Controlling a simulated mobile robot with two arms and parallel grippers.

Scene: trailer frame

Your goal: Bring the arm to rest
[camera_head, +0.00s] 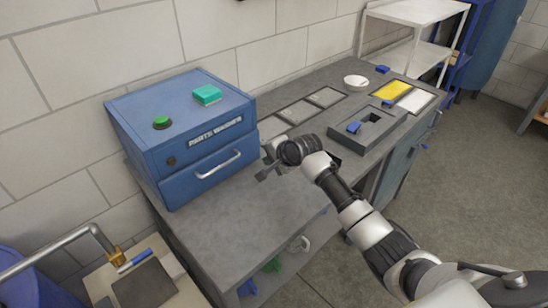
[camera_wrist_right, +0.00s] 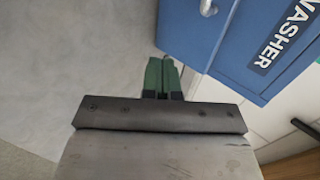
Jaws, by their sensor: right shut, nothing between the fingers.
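My right arm (camera_head: 365,225) reaches in from the lower right in the head view. Its right gripper (camera_head: 264,166) is over the grey bench top, just right of the blue parts washer (camera_head: 185,135). In the right wrist view the green fingertips of the gripper (camera_wrist_right: 163,70) are together with nothing between them. The washer also shows in the wrist view (camera_wrist_right: 225,45), close beside the fingers. Its drawer front with a silver handle (camera_head: 218,165) looks closed. My left gripper is not in view.
A green button (camera_head: 161,122) and a teal block (camera_head: 207,95) are on the washer. A dark tray (camera_head: 368,130) holds a blue piece. Yellow (camera_head: 390,89) and white (camera_head: 415,101) panels and a white round dish (camera_head: 356,82) lie farther back. The bench (camera_head: 205,228) front is clear.

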